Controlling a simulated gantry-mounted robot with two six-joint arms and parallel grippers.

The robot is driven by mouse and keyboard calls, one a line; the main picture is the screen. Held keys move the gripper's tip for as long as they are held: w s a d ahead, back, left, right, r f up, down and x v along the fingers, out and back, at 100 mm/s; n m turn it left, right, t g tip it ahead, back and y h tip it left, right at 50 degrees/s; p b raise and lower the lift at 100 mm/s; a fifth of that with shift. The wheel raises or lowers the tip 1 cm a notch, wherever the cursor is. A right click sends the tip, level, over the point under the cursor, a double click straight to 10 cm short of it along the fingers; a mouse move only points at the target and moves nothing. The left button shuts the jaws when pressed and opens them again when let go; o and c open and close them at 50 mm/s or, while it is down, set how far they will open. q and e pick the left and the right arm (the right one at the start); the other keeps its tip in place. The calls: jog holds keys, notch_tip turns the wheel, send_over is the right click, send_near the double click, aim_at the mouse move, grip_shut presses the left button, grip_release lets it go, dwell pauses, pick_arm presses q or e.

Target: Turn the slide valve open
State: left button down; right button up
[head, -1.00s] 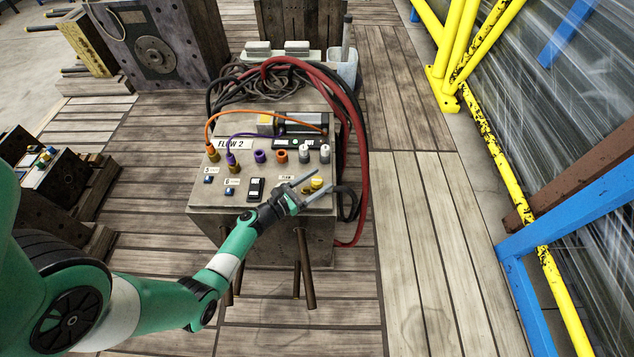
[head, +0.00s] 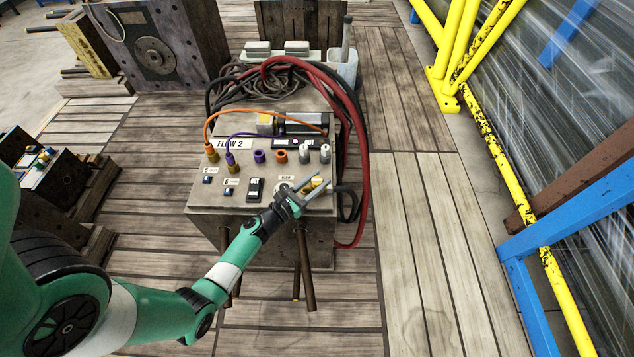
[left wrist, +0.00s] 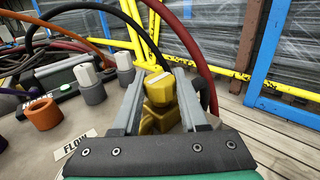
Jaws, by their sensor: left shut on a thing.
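A yellow valve knob with a pale line on its top (left wrist: 158,88) stands on the grey control box, at its front right corner; it also shows in the head view (head: 317,181), partly hidden by my fingers. My left gripper (head: 319,182) is shut on this knob, one finger on each side, as the left wrist view also shows (left wrist: 157,82). The lower part of the knob is partly hidden there. My right gripper is in neither view.
The grey box (head: 215,198) carries a FLOW 2 label, several purple, orange and grey connectors (head: 281,156) and a black switch (head: 255,188). Red and black hoses (head: 362,150) hang along its right side. A yellow rail and blue frame (head: 575,215) stand farther right.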

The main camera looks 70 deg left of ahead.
pick_arm(q)
jog(key=shift+c, duration=2.2)
grip_release()
jog(key=p+v, duration=0.3)
jog(key=v, duration=0.8)
jog(key=shift+s, duration=0.3)
jog(key=shift+d, duration=0.15)
